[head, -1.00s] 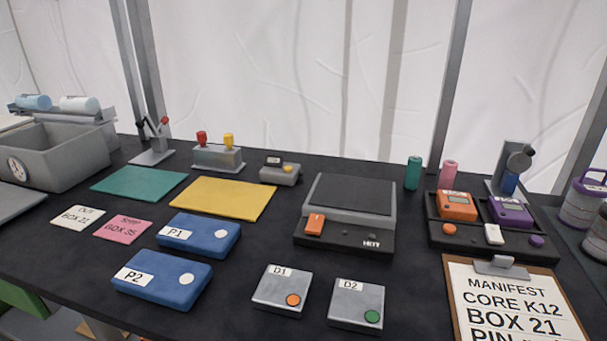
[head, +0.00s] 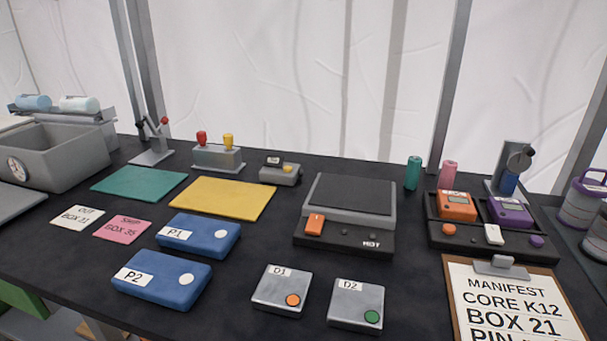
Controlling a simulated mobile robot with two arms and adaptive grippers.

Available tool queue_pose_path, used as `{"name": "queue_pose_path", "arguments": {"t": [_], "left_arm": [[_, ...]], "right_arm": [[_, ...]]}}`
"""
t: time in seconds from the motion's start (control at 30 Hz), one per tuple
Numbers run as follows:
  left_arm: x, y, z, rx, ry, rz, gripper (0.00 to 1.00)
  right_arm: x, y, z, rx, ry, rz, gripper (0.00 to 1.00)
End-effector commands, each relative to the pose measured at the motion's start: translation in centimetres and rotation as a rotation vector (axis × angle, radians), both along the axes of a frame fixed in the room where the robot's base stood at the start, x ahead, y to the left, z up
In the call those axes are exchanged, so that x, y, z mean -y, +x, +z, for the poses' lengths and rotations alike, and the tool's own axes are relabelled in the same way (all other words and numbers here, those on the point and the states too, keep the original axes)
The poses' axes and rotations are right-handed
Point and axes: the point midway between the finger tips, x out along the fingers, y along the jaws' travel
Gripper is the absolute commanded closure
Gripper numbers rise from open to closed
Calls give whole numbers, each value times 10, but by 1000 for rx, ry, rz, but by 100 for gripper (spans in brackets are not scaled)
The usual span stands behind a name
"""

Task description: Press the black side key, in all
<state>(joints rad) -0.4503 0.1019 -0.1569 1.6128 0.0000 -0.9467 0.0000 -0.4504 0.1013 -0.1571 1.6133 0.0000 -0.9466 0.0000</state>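Neither of my grippers shows in the head view. No key is clearly marked as the black side key. A grey stand (head: 152,157) at the back left has one black-tipped arm (head: 140,125) and one red-tipped arm (head: 164,121). A black flat-topped device (head: 346,194) in the middle has an orange key (head: 314,224) and small dark round buttons (head: 344,231) on its front. A black dock (head: 492,252) at the right holds an orange unit (head: 457,206) and a purple unit (head: 510,212), with orange, white and purple keys in front.
Blue boxes P1 (head: 212,243) and P2 (head: 178,289), grey boxes D1 (head: 274,299) and D2 (head: 347,314), and a clipboard (head: 453,303) lie near the front. Green (head: 139,183) and yellow (head: 228,200) mats lie behind. A grey bin (head: 75,165) stands at the left.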

Motion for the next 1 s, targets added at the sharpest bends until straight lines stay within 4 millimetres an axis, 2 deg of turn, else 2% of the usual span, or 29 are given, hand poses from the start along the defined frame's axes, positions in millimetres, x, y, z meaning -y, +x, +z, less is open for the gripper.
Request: {"name": "queue_pose_path", "arguments": {"t": [0.43, 0.67, 1.0], "left_arm": [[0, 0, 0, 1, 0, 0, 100], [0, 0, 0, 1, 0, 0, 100], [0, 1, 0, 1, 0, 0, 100]], "right_arm": [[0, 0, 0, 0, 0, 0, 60], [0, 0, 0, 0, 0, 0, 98], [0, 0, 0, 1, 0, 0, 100]]}}
